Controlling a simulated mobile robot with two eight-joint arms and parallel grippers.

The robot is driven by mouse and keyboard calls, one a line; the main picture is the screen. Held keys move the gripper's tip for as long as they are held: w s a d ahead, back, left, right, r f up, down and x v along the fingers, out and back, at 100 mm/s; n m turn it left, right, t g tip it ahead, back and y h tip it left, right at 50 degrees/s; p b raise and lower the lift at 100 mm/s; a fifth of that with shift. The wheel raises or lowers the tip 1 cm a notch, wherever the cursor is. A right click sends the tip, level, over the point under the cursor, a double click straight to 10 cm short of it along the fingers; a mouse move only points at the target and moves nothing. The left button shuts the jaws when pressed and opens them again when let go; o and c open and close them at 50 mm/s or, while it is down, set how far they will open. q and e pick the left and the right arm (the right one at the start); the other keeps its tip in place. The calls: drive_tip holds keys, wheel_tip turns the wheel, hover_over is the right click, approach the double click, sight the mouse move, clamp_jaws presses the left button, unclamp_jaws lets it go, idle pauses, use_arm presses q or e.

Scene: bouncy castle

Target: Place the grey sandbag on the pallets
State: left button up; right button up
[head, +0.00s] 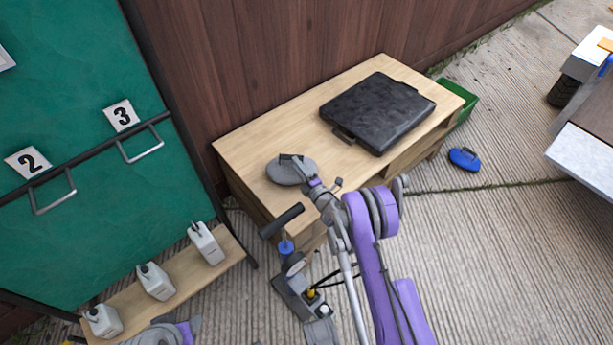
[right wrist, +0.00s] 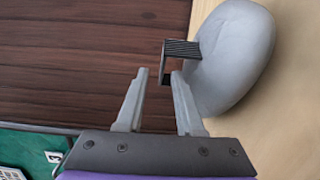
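The grey sandbag (head: 284,171), a rounded flat bag, lies on the near left end of a light wooden bench-like top (head: 262,131). In the right wrist view the sandbag (right wrist: 236,62) shows its dark strap handle (right wrist: 183,49) sticking out towards the fingers. My right gripper (head: 305,170) is at the sandbag's right side. Its two fingers (right wrist: 158,78) stand apart, with the end of the handle near or between their tips; I cannot tell whether they touch it. No separate pallets are clearly recognisable.
A black flat case (head: 378,112) lies on the same wooden top, right of the sandbag. A brown plank wall (head: 270,50) stands behind. A tool-like device (head: 300,290) stands in front. A blue object (head: 464,159) lies on the floor.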

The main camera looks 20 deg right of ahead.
drive_tip(key=s+d, duration=0.1)
drive_tip(key=s, duration=0.6)
drive_tip(key=s+d+r+m+g+h, duration=0.25)
drive_tip(key=r+m, duration=0.35)
drive_tip(key=r, duration=0.3)
drive_tip(key=s+d+r+m+g+h, duration=0.1)
drive_tip(key=s+r+m+g+h, duration=0.1)
drive_tip(key=r+m+h, duration=0.5)
drive_tip(key=s+a+m+g+y, duration=0.2)
drive_tip(key=s+g, duration=0.1)
drive_tip(key=s, duration=0.7)
drive_tip(key=s+a+r+m+g+y, duration=0.1)
drive_tip(key=s+a+m+g+y, duration=0.1)
drive_tip(key=s, duration=0.9)
drive_tip(key=s+a+m+g+y, duration=0.2)
drive_tip(key=s+a+m+g, duration=0.1)
drive_tip(key=s, duration=0.7)
drive_tip(key=shift+s+a+r+g, duration=0.15)
drive_tip(key=shift+s+a+g, duration=0.2)
drive_tip(key=shift+a, duration=0.4)
